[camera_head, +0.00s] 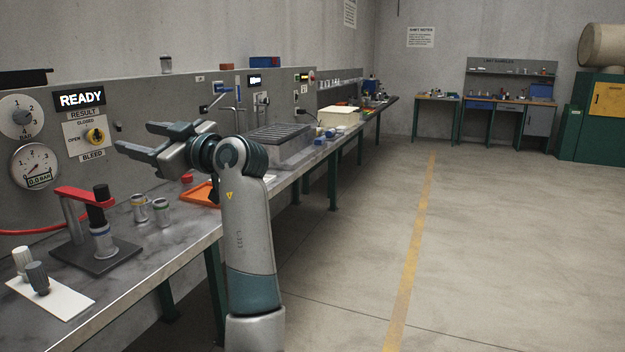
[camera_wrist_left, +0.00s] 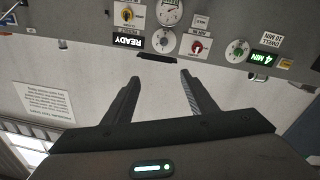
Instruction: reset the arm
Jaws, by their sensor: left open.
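My left arm rises at the front edge of the workbench in the head view. Its gripper (camera_head: 133,138) points left, held above the bench in front of the grey panel. The jaws are open and I see nothing between them. In the left wrist view the two fingers (camera_wrist_left: 161,98) stand apart, with the panel and wall beyond them. My right gripper is in neither view.
Below the gripper, the bench (camera_head: 185,232) bears a clamp stand with a red lever (camera_head: 84,195), metal cylinders (camera_head: 162,212), an orange tray (camera_head: 200,194) and a white card (camera_head: 60,303). The panel reads READY (camera_head: 80,99). The floor at right is open.

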